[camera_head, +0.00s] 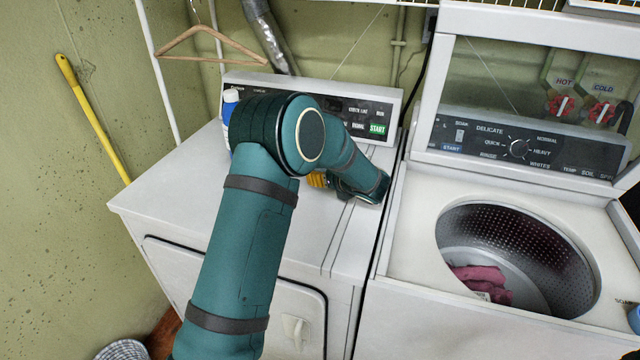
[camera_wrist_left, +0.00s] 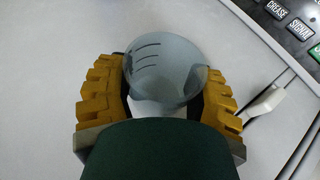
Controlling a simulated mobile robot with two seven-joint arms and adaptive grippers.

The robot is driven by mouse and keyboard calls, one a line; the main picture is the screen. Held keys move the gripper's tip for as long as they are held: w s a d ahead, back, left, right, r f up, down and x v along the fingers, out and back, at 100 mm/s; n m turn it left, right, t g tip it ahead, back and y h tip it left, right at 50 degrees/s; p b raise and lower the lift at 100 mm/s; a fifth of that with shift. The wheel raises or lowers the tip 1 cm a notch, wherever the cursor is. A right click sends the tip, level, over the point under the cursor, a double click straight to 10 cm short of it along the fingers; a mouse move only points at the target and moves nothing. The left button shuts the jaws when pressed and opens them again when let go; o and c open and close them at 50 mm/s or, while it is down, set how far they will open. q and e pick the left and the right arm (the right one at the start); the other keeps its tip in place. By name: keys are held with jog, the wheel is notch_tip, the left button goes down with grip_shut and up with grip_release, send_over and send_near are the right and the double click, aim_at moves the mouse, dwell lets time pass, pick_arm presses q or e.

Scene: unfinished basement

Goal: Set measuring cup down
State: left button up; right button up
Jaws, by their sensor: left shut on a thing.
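In the left wrist view, a clear grey measuring cup (camera_wrist_left: 165,68) with dark marking lines sits between the two yellow fingers of my left gripper (camera_wrist_left: 160,95). The gripper is shut on it. The white dryer top (camera_wrist_left: 50,60) lies behind the cup; I cannot tell whether the cup touches it. In the head view, my left gripper (camera_head: 318,180) is over the dryer top (camera_head: 180,180), in front of the control panel. My own arm hides most of it and the cup there. My right gripper is not in view.
A white and blue bottle (camera_head: 230,105) stands at the back left of the dryer, partly behind my arm. The open washer (camera_head: 410,230) at right holds reddish cloth (camera_head: 482,280). A wooden hanger (camera_head: 210,45) hangs above. The dryer's left side is clear.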

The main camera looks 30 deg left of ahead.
aim_at(323, 191)
pick_arm(q)
jog(key=shift+f+b, duration=0.35)
jog(key=shift+f, duration=1.5)
jog(key=shift+f, duration=0.15)
jog(key=o, duration=1.2)
jog(key=shift+r, duration=0.2)
jog(key=shift+d+r, duration=0.15)
jog(key=shift+d, duration=0.15)
jog(key=p+v, duration=0.1)
jog(key=v, duration=1)
jog(key=shift+s+d+r, duration=0.1)
jog(key=shift+s+d, duration=0.05)
jog(key=shift+s, duration=0.05)
